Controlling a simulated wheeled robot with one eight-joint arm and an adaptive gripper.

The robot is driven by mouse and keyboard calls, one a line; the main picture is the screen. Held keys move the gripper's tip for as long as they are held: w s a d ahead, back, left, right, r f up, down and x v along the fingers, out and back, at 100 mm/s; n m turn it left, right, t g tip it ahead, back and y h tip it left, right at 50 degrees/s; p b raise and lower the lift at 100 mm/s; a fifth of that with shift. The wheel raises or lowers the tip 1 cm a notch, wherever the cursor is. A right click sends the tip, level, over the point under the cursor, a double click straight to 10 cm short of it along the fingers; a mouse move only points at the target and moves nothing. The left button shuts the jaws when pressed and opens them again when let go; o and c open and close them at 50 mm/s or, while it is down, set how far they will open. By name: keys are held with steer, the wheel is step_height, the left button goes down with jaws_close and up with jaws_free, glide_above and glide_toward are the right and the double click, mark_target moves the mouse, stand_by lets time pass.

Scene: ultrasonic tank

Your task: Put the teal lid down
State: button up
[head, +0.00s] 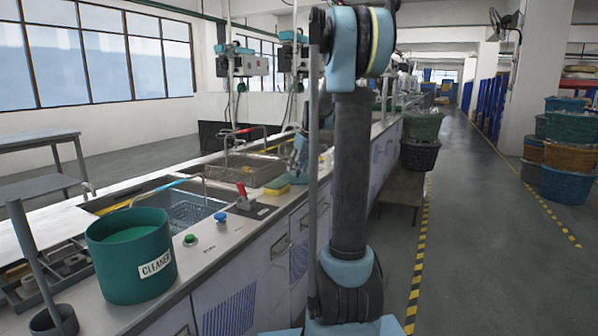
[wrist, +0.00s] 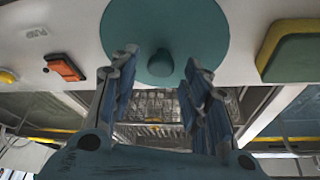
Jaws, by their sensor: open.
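The teal lid (wrist: 168,22) is a round disc with a knob (wrist: 160,63) at the top of the wrist view. It appears to lie flat on the pale counter, knob towards me. My gripper (wrist: 161,66) is open, with its blue fingers apart on either side of the knob. I see no clear grip on it. In the head view my gripper (head: 299,155) is partly hidden behind my arm, and I cannot make out the lid there. The teal cleaner pot (head: 130,262) stands open-topped on the near counter.
A green and yellow sponge (wrist: 300,45) lies right of the lid; it also shows in the head view (head: 276,186). An orange switch (wrist: 64,67) is on the left. A sink with a wire basket (head: 190,214) and a red-handled lever (head: 242,196) are along the counter.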

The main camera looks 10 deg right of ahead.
steer(key=v, duration=1.1)
steer(key=s+a+f+m, duration=0.1)
steer(key=s+f, duration=0.2)
steer(key=s, duration=0.4)
steer(key=s+a+f+m+h, duration=0.1)
steer(key=s+f, duration=0.2)
steer(key=s, duration=0.5)
steer(key=s+a+f+m, duration=0.1)
steer(key=s+f, duration=0.3)
steer(key=s, duration=0.3)
steer(key=s+d+f+m+g+h, duration=0.1)
steer(key=s+f+m, duration=0.2)
steer(key=s+f, duration=1.2)
steer(key=s, duration=0.3)
steer(key=shift+s+f+g, duration=0.2)
steer(key=shift+f+g, duration=0.1)
steer(key=shift+f, duration=0.05)
steer(key=shift+d, duration=0.1)
